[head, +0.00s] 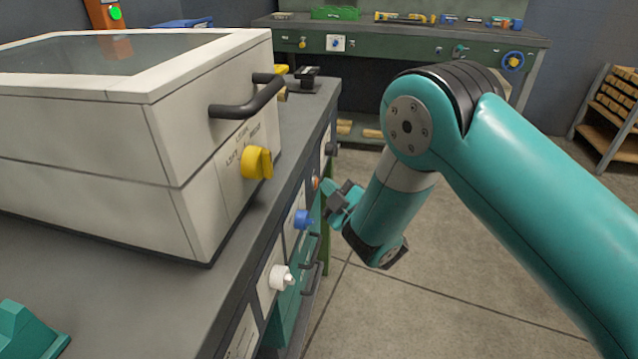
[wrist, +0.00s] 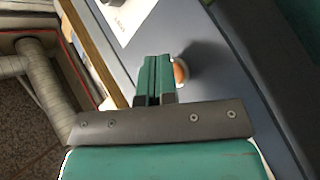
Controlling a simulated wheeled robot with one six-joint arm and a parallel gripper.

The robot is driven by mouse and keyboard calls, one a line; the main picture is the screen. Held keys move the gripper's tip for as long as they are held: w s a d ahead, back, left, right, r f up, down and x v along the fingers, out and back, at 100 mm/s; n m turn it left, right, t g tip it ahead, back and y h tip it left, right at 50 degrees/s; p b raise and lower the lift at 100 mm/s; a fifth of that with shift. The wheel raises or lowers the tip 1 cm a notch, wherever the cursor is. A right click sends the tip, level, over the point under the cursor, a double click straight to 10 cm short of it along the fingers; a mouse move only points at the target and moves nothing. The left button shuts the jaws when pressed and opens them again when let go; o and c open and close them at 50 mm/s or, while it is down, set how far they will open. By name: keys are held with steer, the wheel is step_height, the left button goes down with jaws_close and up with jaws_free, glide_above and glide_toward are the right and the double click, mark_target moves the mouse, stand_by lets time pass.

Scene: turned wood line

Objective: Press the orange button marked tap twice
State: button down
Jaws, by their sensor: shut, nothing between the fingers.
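The orange button (wrist: 180,72) is a small round orange knob in a pale ring on a grey-blue panel in the wrist view. In the head view a small orange spot (head: 315,182) shows on the bench front, just beyond my gripper. My gripper (head: 332,198) is shut and empty, with its green fingers pointing at the bench front. In the wrist view its fingertips (wrist: 156,62) lie just left of the button and cover part of its left side. I cannot tell whether they touch it. The button's marking is not readable.
A white machine with a yellow knob (head: 257,162) and a dark handle (head: 247,100) stands on the bench. A blue knob (head: 303,219), a white knob (head: 281,278) and drawer handles stick out along the bench front.

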steer(key=shift+d, duration=0.1)
stand_by(0.3)
steer(key=shift+s+d, duration=0.15)
steer(key=shift+d, duration=0.5)
steer(key=shift+s+d+p, duration=0.25)
steer(key=shift+d+p, duration=0.35)
steer(key=shift+d, duration=0.65)
steer(key=shift+s+d+p, duration=0.25)
steer(key=shift+d+p, duration=0.3)
steer(key=shift+d, duration=0.7)
